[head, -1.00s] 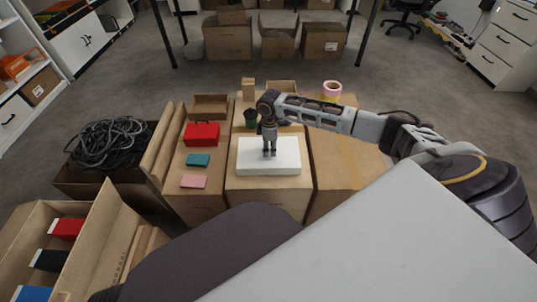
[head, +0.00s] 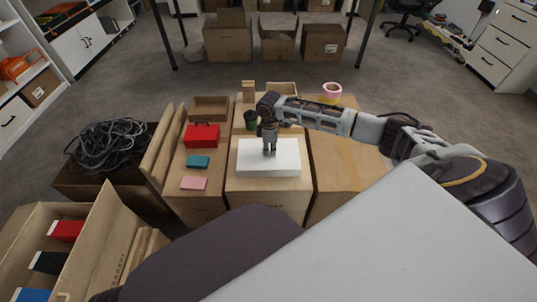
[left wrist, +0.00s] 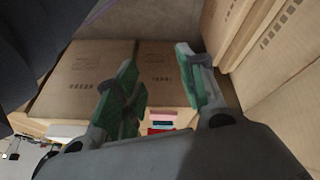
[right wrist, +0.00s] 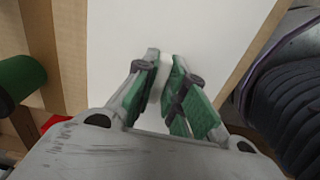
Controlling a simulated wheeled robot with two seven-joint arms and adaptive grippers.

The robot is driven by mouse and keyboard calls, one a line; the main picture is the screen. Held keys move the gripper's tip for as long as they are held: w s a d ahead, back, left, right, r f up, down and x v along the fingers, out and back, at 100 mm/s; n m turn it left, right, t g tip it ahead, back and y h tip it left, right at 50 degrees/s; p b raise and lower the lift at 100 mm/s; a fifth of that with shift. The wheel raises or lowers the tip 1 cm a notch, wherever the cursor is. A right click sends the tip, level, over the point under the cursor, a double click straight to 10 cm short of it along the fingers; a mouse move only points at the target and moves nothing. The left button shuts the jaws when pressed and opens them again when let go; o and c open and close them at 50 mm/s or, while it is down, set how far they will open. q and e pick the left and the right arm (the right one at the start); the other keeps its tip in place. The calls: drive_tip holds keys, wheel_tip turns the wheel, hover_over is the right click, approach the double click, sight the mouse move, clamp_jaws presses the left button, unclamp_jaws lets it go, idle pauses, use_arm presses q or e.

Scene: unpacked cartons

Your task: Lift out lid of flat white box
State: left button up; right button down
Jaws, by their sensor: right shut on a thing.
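The flat white box (head: 283,168) lies on the middle carton, its white top facing up. My right gripper (head: 269,152) points down onto the middle of that top. In the right wrist view, the fingertips of my right gripper (right wrist: 165,65) are close together against the white lid (right wrist: 120,30). No gap shows between lid and box. My left gripper (left wrist: 158,80) is open and empty above cartons in the left wrist view; it is not visible in the head view.
A red case (head: 201,136), a teal box (head: 198,162) and a pink box (head: 194,184) lie on the carton to the left. A dark green cup (head: 251,120) stands behind the white box. A tape roll (head: 331,92) is at back right. The right carton (head: 345,170) has bare room.

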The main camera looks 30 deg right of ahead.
drive_tip(key=shift+r, duration=0.1)
drive_tip(key=shift+r, duration=0.4)
drive_tip(key=shift+r+p, duration=0.6)
drive_tip(key=shift+r, duration=0.3)
wheel_tip(320, 180, up, 6)
drive_tip(key=shift+f+p, duration=0.2)
drive_tip(key=shift+p, duration=0.85)
use_arm(q)
drive_tip(key=shift+s+a+f+g+y, duration=0.25)
drive_tip(key=shift+a+f+g+y, duration=0.1)
drive_tip(key=shift+a+g, duration=0.3)
use_arm(e)
drive_tip(key=shift+r, duration=0.85)
